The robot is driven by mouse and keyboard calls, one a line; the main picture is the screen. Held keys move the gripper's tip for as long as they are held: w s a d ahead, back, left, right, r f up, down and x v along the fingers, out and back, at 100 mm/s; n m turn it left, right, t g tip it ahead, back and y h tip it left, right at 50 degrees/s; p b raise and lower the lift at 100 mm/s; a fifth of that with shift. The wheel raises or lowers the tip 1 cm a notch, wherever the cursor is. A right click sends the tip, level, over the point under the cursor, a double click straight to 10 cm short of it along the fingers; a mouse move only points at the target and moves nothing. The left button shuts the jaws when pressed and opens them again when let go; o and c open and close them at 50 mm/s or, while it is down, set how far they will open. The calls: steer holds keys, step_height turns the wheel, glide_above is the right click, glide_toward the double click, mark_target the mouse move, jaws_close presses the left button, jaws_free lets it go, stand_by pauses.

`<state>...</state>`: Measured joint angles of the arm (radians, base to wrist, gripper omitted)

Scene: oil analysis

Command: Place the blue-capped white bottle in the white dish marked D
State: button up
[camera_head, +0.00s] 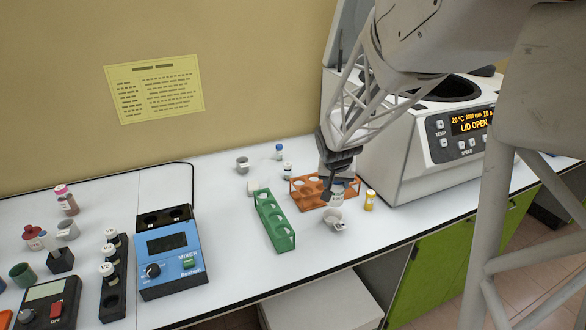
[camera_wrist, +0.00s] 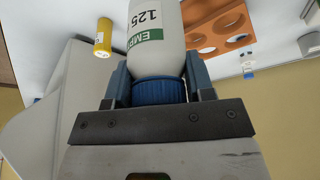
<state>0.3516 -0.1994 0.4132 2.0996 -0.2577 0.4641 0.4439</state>
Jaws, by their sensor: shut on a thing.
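My gripper (camera_head: 338,180) is shut on the blue cap of a white bottle, whose body (camera_wrist: 156,25) has a green-banded label reading "125". The blue cap (camera_wrist: 160,92) sits between the two fingers in the wrist view. In the head view, the bottle body (camera_head: 337,198) shows only partly below the fingers, beside the orange rack. Whether the bottle touches the dish, I cannot tell.
An orange rack (camera_head: 307,200) and a green rack (camera_head: 264,208) stand left of the gripper. A yellow bottle (camera_head: 370,201) stands right of the dish, near the open centrifuge (camera_head: 420,150). A blue mixer (camera_head: 172,258) is farther left.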

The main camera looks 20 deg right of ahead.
mark_target(335, 193)
steer(key=shift+f, duration=1.75)
steer(key=shift+f, duration=0.6)
steer(key=o, duration=0.9)
steer(key=shift+r, duration=0.15)
steer(key=shift+s+r, duration=0.1)
steer(key=shift+r, duration=0.65)
steer(key=v, duration=1.1)
steer(key=shift+a+r, duration=0.1)
steer(key=shift+r, duration=0.1)
